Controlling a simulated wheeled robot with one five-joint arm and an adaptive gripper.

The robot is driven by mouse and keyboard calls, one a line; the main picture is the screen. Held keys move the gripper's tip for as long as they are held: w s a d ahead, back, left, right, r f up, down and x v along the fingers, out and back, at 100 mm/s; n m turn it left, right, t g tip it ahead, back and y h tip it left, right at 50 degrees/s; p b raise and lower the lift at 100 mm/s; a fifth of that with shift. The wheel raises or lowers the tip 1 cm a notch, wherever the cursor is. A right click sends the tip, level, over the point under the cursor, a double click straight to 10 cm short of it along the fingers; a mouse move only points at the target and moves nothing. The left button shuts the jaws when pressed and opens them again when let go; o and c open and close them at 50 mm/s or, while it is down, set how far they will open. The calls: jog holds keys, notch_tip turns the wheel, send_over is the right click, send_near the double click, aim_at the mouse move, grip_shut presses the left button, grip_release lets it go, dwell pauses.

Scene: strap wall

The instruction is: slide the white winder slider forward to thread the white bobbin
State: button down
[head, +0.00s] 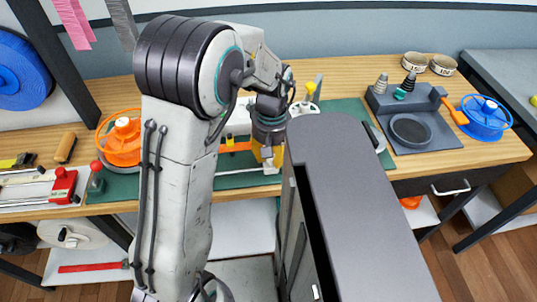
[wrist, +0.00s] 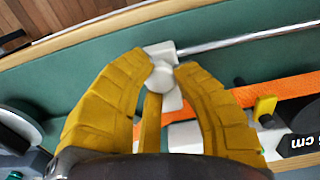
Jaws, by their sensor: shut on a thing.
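The white winder slider (wrist: 162,78) sits on a thin metal rod at the top middle of the wrist view, with a round white knob facing me. My gripper (wrist: 153,82) has its yellow fingers closed around this knob. In the head view my gripper (head: 271,158) is low over the green mat, beside the slider (head: 273,169), which is partly hidden. A white round piece with a yellow knob (head: 304,107) stands behind my arm; I cannot tell whether it is the white bobbin. An orange strap (wrist: 235,100) runs rightward just beyond the fingers.
An orange spool (head: 119,145) stands left on the bench and a blue spool (head: 485,118) right. A dark grey station (head: 430,135) is at the right. A red clamp tool (head: 63,185) lies at the left. My arm hides much of the middle.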

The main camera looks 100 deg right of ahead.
jog(key=c, duration=1.1)
grip_release()
jog(key=shift+s+f, duration=0.1)
jog(key=shift+s, duration=0.2)
jog(key=shift+o, duration=0.8)
jog(key=shift+w, duration=0.1)
notch_tip(320, 180, up, 12)
jog(key=shift+m, duration=0.3)
